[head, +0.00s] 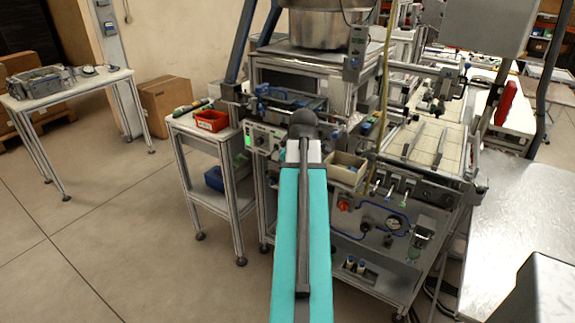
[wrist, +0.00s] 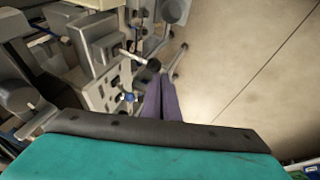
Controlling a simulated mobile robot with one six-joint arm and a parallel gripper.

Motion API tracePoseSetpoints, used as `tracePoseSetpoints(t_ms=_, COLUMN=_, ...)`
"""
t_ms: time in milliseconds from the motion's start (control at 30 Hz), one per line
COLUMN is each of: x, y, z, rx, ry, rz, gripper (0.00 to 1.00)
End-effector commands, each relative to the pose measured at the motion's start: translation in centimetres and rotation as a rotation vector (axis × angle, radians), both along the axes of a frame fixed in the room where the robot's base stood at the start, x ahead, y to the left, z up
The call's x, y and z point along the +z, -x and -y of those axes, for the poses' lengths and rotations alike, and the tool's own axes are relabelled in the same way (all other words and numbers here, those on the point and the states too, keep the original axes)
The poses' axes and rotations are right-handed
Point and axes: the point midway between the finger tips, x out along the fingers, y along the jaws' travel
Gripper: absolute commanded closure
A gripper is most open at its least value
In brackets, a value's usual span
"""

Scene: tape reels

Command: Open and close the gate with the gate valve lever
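In the wrist view a thin pale lever (wrist: 131,56) with a dark round knob sticks out from the grey machine; I cannot tell for sure that it is the gate valve lever. My gripper (wrist: 159,78) shows there as two narrow purple-grey fingers, close together, with their tips just below the knob. I see nothing clearly held, and I cannot tell whether the tips touch the knob. The gate is not clearly seen. In the head view my teal arm reaches towards the machine (head: 300,60) and hides my gripper and that lever.
A small side table (head: 195,125) with a red bin (head: 211,120) stands left of the machine. A beige bin (head: 347,168) is close right of my arm. A metal bowl (head: 325,25) sits on top. A blue knob (wrist: 130,97) is left of my fingers. The floor at left is open.

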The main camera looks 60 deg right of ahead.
Motion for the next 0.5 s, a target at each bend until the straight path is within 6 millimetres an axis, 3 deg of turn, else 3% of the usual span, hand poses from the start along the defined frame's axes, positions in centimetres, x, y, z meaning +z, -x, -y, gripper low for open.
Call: tracePoseSetpoints(t_ms=500, x=-1.8, y=1.1, z=0.5, rx=-0.018, ry=-0.002, rz=-0.003, gripper=1.0)
